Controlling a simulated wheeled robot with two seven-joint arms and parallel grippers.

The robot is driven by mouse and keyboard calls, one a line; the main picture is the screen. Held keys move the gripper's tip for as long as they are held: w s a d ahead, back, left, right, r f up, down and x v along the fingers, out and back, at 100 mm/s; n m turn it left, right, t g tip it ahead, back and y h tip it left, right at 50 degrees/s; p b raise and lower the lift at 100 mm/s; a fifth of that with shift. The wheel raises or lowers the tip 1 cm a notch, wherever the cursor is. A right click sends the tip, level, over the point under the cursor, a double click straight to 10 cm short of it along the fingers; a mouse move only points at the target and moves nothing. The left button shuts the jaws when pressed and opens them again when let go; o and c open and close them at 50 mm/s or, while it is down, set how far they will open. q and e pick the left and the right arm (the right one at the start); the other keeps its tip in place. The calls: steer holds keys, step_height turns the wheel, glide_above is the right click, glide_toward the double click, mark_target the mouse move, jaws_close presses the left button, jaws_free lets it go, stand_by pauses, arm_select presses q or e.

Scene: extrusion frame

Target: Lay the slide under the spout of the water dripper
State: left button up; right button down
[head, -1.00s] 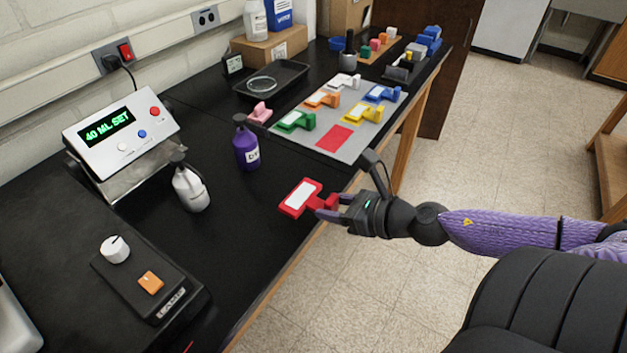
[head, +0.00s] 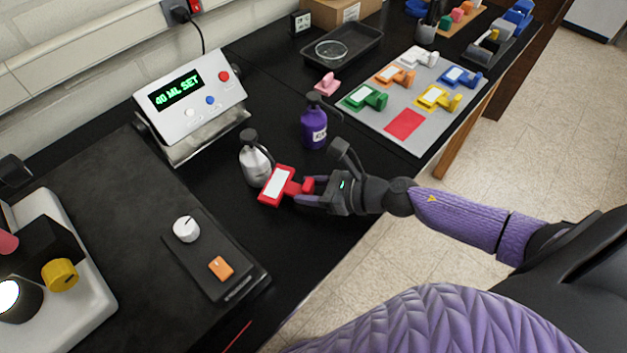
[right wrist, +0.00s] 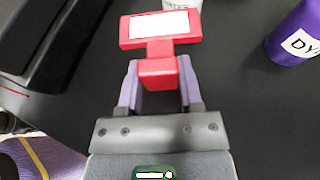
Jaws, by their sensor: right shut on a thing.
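The slide (head: 276,184) is a white strip in a red holder with a red grip block. My right gripper (head: 307,190) is shut on this block, with the slide sticking out ahead of the fingers. It also shows in the right wrist view (right wrist: 160,24). The white-grey bottle (head: 254,165) with a dark top, which appears to be the water dripper, stands just behind the slide. The slide hides part of its lower right side. I cannot tell the exact gap to its spout. My left gripper is not in view.
A purple dye bottle (head: 313,128) stands behind my right gripper. A grey mat (head: 370,118) holds several coloured slide holders and a bare red patch. A display box (head: 190,95) reads "40 ML SET". A black knob panel (head: 205,255) lies front left. Bench between is clear.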

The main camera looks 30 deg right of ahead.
mark_target(311, 209)
step_height(311, 209, down, 4)
steer(key=shift+r+b, duration=0.1)
steer(key=shift+b, duration=1.1)
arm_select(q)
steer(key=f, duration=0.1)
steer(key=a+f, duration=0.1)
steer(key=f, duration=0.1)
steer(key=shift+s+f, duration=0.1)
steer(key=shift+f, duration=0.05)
arm_select(e)
steer(key=shift+r, duration=0.1)
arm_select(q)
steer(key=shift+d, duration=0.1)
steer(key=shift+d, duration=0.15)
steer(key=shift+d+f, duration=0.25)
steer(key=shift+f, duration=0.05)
arm_select(e)
steer(key=shift+f, duration=0.3)
arm_select(q)
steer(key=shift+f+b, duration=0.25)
steer(key=shift+b, duration=0.2)
arm_select(e)
steer(key=shift+f, duration=0.25)
